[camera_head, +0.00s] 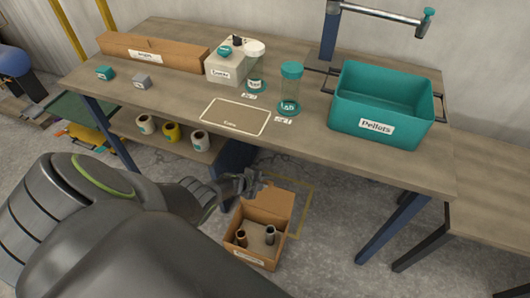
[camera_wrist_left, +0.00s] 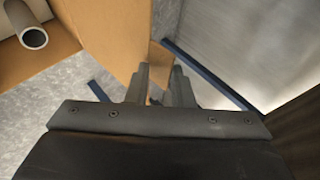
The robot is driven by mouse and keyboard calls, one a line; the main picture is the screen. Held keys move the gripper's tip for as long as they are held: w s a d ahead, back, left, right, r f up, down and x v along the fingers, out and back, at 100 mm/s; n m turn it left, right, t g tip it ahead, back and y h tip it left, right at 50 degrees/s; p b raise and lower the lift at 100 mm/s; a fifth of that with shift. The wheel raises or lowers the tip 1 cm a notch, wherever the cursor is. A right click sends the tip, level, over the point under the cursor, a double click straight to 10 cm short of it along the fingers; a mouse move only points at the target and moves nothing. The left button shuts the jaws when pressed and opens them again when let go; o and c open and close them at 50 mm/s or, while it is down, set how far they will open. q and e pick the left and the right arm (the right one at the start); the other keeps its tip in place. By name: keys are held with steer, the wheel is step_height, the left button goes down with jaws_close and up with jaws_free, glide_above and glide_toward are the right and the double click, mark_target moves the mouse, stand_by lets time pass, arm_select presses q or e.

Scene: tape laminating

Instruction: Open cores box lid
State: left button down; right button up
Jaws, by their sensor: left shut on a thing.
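The cores box (camera_head: 234,233) is a brown cardboard box on the floor in front of the workbench. Its lid (camera_head: 273,204) stands raised at the far side, and the inside shows from above. Two cores stand in it, a brown one (camera_head: 241,238) and a grey one (camera_head: 270,235); one hollow core (camera_wrist_left: 33,37) shows in the left wrist view. My left gripper (camera_head: 254,183) is at the lid's upper left edge. In the left wrist view its fingers (camera_wrist_left: 158,82) are shut on the lid (camera_wrist_left: 112,40), one finger on each side of its edge. My right gripper is out of view.
The workbench (camera_head: 330,157) stands just behind the box, with a teal pellets bin (camera_head: 380,105), jars and a long carton (camera_head: 155,53) on it. A bench leg (camera_head: 232,165) is close to my left gripper. A lower shelf holds several rolls (camera_head: 171,131). Floor is clear right of the box.

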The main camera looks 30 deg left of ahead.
arm_select(q)
steer(key=shift+w+r, duration=0.15)
steer(key=shift+w, duration=0.35)
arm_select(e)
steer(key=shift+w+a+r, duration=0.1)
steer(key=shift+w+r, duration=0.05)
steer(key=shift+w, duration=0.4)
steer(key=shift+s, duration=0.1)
arm_select(q)
steer(key=c, duration=1.6)
jaws_free()
steer(key=shift+c, duration=0.2)
steer(key=shift+s, duration=0.2)
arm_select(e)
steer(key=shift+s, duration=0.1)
